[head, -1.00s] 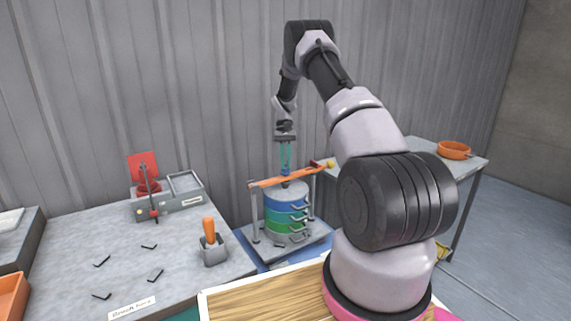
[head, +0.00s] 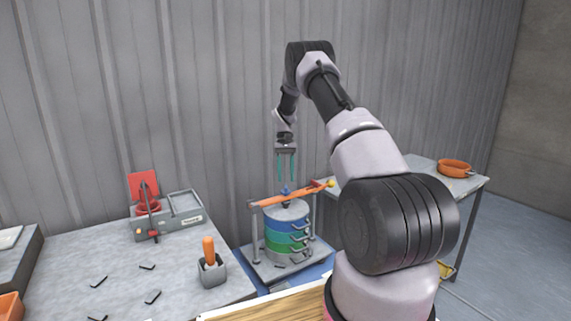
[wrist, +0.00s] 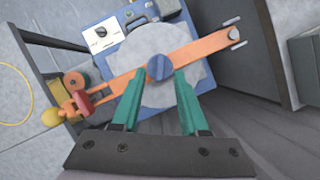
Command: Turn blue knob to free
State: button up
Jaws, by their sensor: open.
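The blue knob (head: 285,190) sits on top of an orange clamp bar (head: 268,201) over a stack of round sieves (head: 287,236) with blue, green and grey bands. In the wrist view the knob (wrist: 159,68) shows a raised ridge across its top. My gripper (head: 286,179) points down above the knob, with a small gap to it in the head view. In the wrist view its teal fingers (wrist: 159,76) are apart, one either side of the knob, and hold nothing.
A yellow ball and red catch (wrist: 76,88) sit at one bar end. A post (head: 255,238) carries the other end. The left table (head: 180,275) holds a red-lidded device (head: 145,190) and an orange-handled tool (head: 209,250). An orange pan (head: 455,168) stands on the right table.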

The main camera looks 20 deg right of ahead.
jog(key=v, duration=0.8)
jog(key=s+a+r+t, duration=0.3)
jog(key=s+r, duration=0.5)
jog(key=r, duration=0.4)
jog(key=s+a+r+t, duration=0.2)
jog(key=s+a+r, duration=0.2)
jog(key=s+r, duration=0.55)
jog(key=s+a+r+t, duration=0.2)
jog(key=s+a+t, duration=0.1)
jog(key=s, duration=0.8)
jog(key=s+a+r+t, duration=0.2)
jog(key=s+t, duration=0.1)
jog(key=s, duration=0.9)
jog(key=shift+s+a+m+y, duration=0.3)
jog(key=shift+s+a, duration=0.05)
jog(key=shift+a, duration=0.05)
